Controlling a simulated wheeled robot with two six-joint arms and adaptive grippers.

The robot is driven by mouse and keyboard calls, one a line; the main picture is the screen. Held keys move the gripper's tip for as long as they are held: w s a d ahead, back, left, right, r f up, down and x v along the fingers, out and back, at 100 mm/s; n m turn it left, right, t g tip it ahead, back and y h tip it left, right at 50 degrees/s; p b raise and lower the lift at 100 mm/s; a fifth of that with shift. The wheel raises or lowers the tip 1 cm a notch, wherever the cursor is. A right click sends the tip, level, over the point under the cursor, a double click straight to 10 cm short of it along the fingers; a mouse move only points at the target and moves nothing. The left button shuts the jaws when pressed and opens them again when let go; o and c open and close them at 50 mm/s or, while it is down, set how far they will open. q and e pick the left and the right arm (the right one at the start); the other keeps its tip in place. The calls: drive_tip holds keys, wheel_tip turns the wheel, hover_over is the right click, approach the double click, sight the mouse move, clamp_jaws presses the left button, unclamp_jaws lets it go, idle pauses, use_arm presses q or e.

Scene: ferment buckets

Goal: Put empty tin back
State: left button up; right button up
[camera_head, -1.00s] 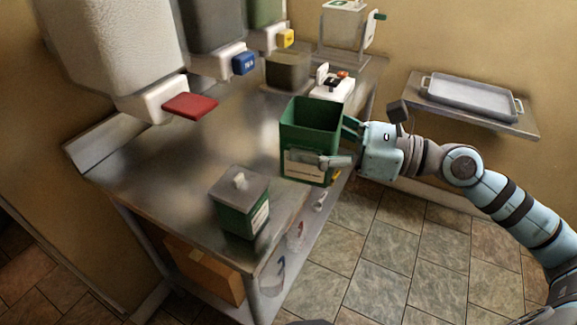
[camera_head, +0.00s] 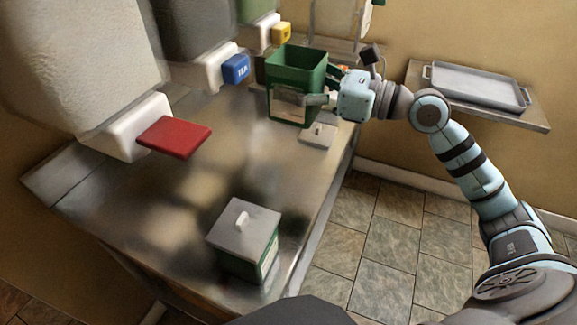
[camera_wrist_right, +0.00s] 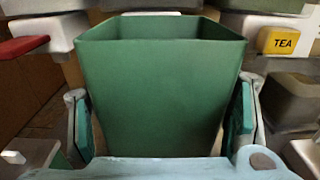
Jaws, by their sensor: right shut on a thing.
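An open green tin (camera_head: 296,75) without a lid is held near the far right part of the steel table; it also fills the middle of the right wrist view (camera_wrist_right: 160,90). The part of its inside that shows is bare green. My right gripper (camera_head: 318,97) is shut on it, with a finger on either side in the right wrist view. I cannot tell whether its base touches the table. A loose grey lid (camera_head: 317,136) with a small knob lies on the table just in front of it. My left gripper is not in view.
A second green tin (camera_head: 243,245) with its grey lid on stands at the table's near end. Dispensers with red (camera_head: 174,137), blue (camera_head: 236,69) and yellow (camera_head: 281,34) parts overhang the left side. A tray (camera_head: 478,88) lies on a wall shelf. The table's middle (camera_head: 215,170) is clear.

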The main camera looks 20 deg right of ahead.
use_arm(q)
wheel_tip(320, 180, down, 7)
drive_tip(key=b, duration=0.6)
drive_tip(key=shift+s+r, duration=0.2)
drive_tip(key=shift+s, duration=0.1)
use_arm(e)
drive_tip(key=f, duration=1.2)
drive_tip(key=s+f, duration=0.1)
drive_tip(key=f, duration=0.6)
drive_tip(key=shift+f, duration=0.1)
drive_tip(key=shift+f+b, duration=0.1)
drive_tip(key=shift+b, duration=0.2)
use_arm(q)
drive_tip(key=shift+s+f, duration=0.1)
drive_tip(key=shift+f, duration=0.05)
use_arm(e)
drive_tip(key=o, duration=1.3)
drive_tip(key=shift+o, duration=0.2)
